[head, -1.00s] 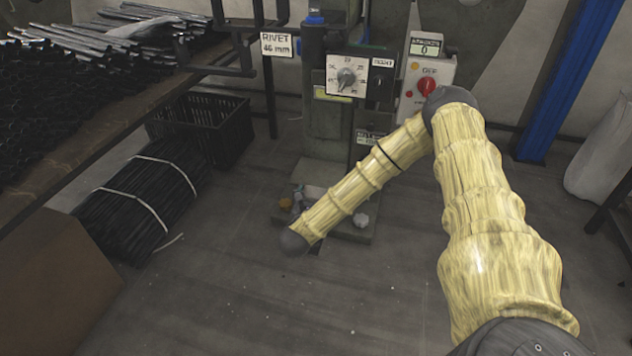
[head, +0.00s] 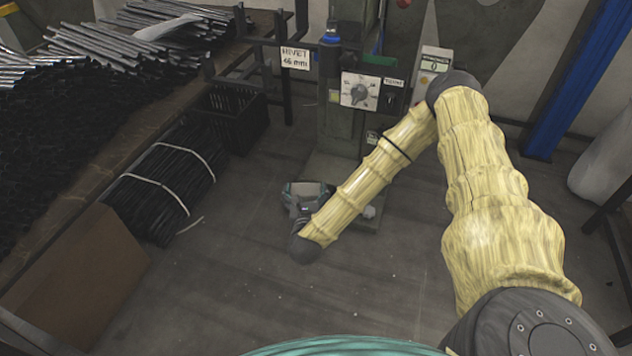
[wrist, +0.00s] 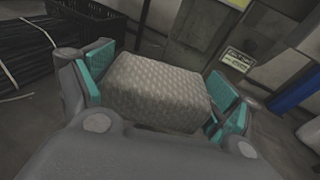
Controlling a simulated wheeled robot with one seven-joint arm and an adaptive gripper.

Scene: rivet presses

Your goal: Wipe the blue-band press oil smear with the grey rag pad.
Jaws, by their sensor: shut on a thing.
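The grey rag pad (wrist: 155,88) is a pale, textured block between the teal-lined fingers of my gripper (wrist: 160,92) in the wrist view. My gripper is shut on it. In the head view, my gripper (head: 307,189) shows small and low, left of my forearm, in front of the press base. A rivet press (head: 340,130) with a dial panel (head: 360,92) stands behind it. A blue cap (head: 330,36) shows on the press; I cannot tell whether this is the blue band. I see no oil smear; my arm hides part of the press.
A rack of dark tubes (head: 90,110) runs along the left. A black crate (head: 232,115) and a strapped bundle of rods (head: 168,190) lie beside it. A blue post (head: 580,80) and a white sack (head: 605,160) stand at right. The floor in front is open.

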